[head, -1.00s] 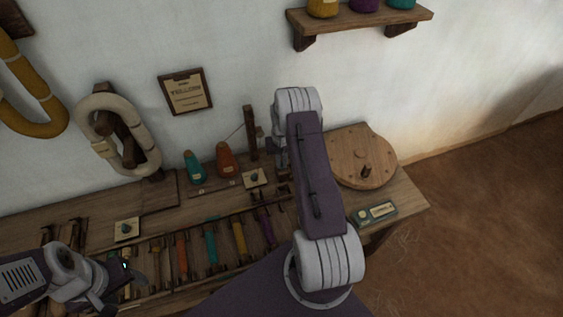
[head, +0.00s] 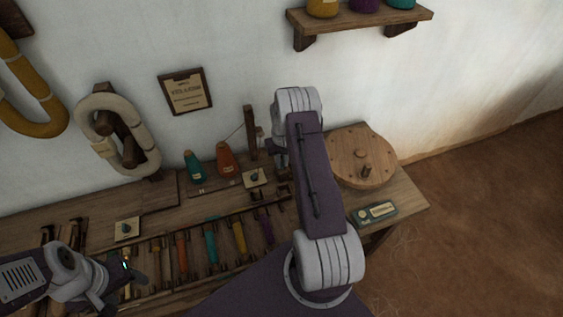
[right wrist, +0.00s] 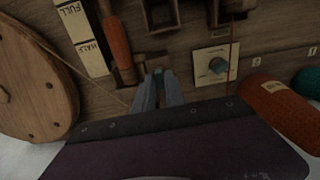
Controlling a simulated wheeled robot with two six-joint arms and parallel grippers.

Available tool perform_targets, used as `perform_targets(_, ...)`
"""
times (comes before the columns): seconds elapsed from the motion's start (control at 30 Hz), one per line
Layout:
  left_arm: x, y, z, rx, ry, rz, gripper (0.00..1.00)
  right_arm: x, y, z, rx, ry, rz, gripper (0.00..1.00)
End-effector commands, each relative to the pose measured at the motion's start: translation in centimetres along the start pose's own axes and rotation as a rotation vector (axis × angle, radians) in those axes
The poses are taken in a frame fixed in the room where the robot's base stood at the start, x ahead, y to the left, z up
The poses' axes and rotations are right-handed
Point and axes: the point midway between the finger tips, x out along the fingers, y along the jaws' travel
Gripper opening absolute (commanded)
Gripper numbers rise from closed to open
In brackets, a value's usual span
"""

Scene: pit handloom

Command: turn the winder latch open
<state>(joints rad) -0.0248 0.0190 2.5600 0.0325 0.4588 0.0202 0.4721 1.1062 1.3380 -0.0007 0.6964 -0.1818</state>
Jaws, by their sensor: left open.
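The winder's round wooden wheel (head: 361,157) stands at the right end of the bench, and its edge shows in the right wrist view (right wrist: 35,85). An orange-brown rod (right wrist: 114,40) lies beside a scale marked FULL and HALF (right wrist: 80,30). My left gripper (head: 124,283) is open over the bench's left front.
Orange (head: 227,160) and teal (head: 195,168) cones stand at the back of the bench. Several coloured bobbins (head: 211,243) lie in a front rack. Another knob plate (head: 127,229) is at left. A small labelled box (head: 375,213) is at the right edge.

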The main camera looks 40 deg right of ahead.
Motion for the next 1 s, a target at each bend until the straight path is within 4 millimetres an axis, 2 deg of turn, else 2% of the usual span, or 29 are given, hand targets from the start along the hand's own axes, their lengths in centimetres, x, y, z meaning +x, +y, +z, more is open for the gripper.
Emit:
perform_targets(0.37, 0.0, 0.0, 0.0, 0.0, 0.0, 0.0, 0.59, -0.3, 0.0, 0.0, 0.002, 0.0, 0.0, 0.32)
perform_targets(0.47, -0.1, 0.0, 0.0, 0.0, 0.0, 0.0, 0.59, -1.8, 0.0, -0.1, 0.002, 0.004, 0.0, 0.32)
perform_targets(0.73, -0.1, 0.0, 0.0, 0.0, 0.0, 0.0, 0.59, -7.5, 0.0, -0.1, 0.001, 0.003, 0.0, 0.32)
perform_targets(0.87, -0.2, 0.0, 0.0, 0.0, 0.0, 0.0, 0.59, -8.8, 0.0, 0.0, 0.001, 0.001, 0.0, 0.32)
perform_targets(1.0, -0.2, 0.0, 0.0, 0.0, 0.0, 0.0, 0.59, -9.1, 0.0, 0.0, 0.001, 0.0, 0.0, 0.32)
